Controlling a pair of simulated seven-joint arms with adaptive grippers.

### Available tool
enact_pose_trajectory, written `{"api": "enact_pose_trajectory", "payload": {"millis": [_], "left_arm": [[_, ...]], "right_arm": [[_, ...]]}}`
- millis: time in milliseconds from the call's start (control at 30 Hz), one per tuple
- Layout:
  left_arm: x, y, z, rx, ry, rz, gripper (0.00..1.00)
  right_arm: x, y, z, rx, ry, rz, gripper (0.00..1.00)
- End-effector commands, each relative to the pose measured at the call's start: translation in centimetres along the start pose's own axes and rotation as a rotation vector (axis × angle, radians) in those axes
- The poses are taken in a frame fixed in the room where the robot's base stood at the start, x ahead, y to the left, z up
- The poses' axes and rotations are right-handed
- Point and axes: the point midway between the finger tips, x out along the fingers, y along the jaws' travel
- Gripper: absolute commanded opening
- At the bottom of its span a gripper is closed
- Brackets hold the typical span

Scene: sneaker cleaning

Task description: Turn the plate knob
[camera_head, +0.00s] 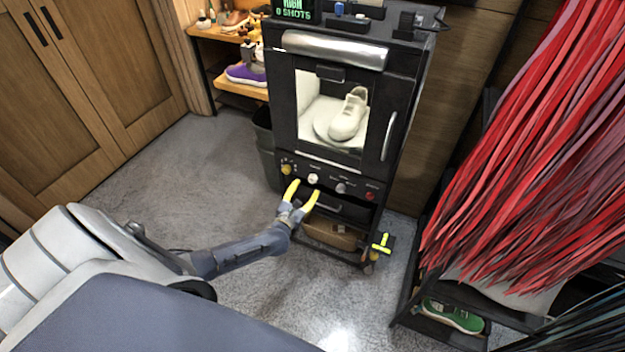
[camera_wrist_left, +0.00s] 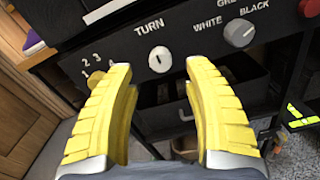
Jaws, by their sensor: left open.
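A black cabinet machine (camera_head: 281,100) stands in the middle of the head view, with a white shoe (camera_head: 348,115) on a round plate (camera_head: 322,122) behind its window. The white knob (camera_wrist_left: 160,59) under the label "TURN" is on its front panel; the knob also shows in the head view (camera_head: 313,179). My left gripper (camera_head: 305,188) is open and empty in front of the panel, just below this knob. In the left wrist view the knob appears between and slightly beyond the two yellow fingertips; contact is not visible. My right gripper is not in view.
A yellow knob (camera_wrist_left: 95,78) is to the left of the white knob. A grey knob (camera_wrist_left: 239,33) and a red button (camera_wrist_left: 310,8) are to the right. An open compartment is below the panel. Red strips (camera_head: 530,130) hang on the right. Bare floor (camera_head: 170,180) lies left.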

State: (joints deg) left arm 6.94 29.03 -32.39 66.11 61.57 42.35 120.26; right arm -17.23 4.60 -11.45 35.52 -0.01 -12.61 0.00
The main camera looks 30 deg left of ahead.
Motion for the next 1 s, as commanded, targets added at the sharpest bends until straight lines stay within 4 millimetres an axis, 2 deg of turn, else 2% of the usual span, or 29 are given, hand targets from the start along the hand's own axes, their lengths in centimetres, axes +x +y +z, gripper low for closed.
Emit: {"api": "enact_pose_trajectory", "payload": {"millis": [33, 200, 433, 667, 1000], "left_arm": [[1.0, 0.1, 0.1, 0.001, -0.002, 0.002, 0.52], [3.3, 0.0, 0.1, -0.001, -0.001, 0.001, 0.52], [5.3, 0.0, 0.0, 0.001, 0.000, 0.000, 0.52], [6.2, 0.0, 0.0, 0.000, 0.000, 0.000, 0.52], [6.3, 0.0, 0.0, 0.000, 0.000, 0.000, 0.52]], "right_arm": [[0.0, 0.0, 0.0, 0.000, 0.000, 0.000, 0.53], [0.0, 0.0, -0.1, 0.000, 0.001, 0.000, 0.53], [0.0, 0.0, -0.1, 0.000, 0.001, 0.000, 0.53], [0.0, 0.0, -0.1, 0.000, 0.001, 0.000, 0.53], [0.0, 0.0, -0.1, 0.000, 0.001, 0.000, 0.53]]}}
